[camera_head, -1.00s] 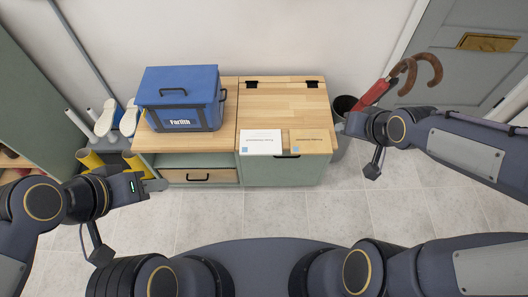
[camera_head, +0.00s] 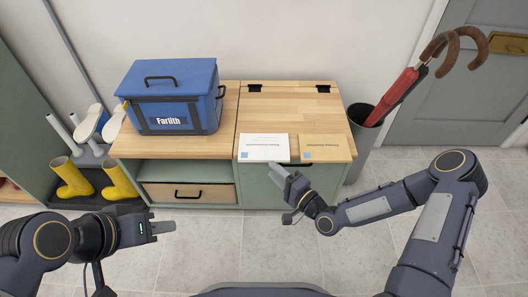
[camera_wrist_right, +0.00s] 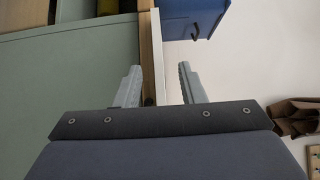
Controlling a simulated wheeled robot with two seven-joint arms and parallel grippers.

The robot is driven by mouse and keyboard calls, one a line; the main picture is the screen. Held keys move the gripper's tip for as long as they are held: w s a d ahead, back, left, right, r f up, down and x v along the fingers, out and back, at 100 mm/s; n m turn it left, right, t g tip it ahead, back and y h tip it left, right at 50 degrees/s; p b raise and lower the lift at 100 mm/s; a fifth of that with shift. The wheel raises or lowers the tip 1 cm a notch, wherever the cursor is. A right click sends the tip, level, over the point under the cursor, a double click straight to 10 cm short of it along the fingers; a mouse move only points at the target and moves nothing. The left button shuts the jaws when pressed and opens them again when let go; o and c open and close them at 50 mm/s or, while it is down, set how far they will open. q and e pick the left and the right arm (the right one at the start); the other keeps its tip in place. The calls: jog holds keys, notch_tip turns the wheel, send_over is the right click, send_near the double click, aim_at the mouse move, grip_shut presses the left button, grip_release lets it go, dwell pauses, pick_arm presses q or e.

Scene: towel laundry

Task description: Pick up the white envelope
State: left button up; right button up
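The white envelope (camera_head: 264,147) lies flat at the front edge of the wooden cabinet top, left of a tan envelope (camera_head: 322,147). My right gripper (camera_head: 282,179) is just in front of and below the white envelope's front edge. In the right wrist view it is open (camera_wrist_right: 160,85), with its fingers on either side of the cabinet top's edge line. A thin white strip (camera_wrist_right: 158,52) there looks like the envelope's edge; I cannot tell whether a finger touches it. My left gripper (camera_head: 163,228) hangs over the floor, away from the envelopes; its opening is unclear.
A blue box (camera_head: 172,97) stands on the cabinet top (camera_head: 290,100) at left. A lower drawer (camera_head: 188,193) is below it. Yellow boots (camera_head: 72,177) stand at far left. A dark bin (camera_head: 365,115) with umbrellas stands right of the cabinet. The floor in front is clear.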

aim_at(262, 161)
jog(key=b+x, duration=0.2)
jog(key=x, duration=0.4)
jog(key=shift+w+a+f, duration=0.1)
jog(key=shift+w+a, duration=0.1)
jog(key=shift+a, duration=0.05)
jog(key=shift+c, duration=0.2)
grip_shut()
